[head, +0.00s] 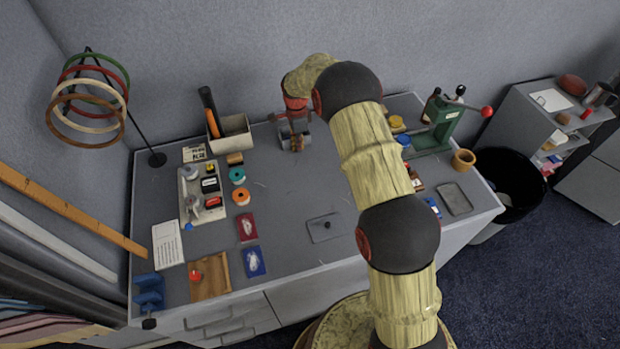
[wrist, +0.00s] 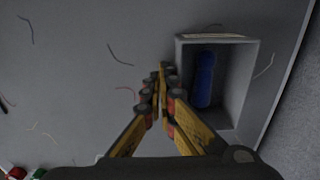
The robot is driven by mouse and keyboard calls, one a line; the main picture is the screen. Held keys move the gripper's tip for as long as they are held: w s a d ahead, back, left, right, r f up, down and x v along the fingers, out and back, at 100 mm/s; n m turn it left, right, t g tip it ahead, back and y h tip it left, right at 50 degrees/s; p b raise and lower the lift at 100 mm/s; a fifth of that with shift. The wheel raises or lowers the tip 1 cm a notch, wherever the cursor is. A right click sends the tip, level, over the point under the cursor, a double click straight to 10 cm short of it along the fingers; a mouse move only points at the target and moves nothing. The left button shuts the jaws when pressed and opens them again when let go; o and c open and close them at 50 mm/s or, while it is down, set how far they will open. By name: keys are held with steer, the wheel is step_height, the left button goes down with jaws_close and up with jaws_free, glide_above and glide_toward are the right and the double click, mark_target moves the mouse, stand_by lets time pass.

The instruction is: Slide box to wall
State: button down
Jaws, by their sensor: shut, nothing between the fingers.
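The box (head: 235,141) is a small open-topped pale grey box near the back of the table, with black and orange handles rising at its left side. My gripper (head: 294,143) is shut and empty, pointing down to the right of the box in the head view. In the wrist view its fingertips (wrist: 162,76) are close beside the box's wall; I cannot tell whether they touch it. The back wall (head: 230,60) rises behind the table, with a narrow gap behind the box.
The grey table (head: 290,215) is mostly clear in front of my gripper. A tray of stamps (head: 188,217) and tape spools (head: 241,196) lie left. A ring stand (head: 157,158) stands at the back left. A green press (head: 440,125) is at the right.

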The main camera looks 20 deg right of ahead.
steer(key=shift+w, duration=0.1)
steer(key=shift+w, duration=2.45)
steer(key=shift+s, duration=1.1)
step_height(320, 180, up, 9)
steer(key=p, duration=0.5)
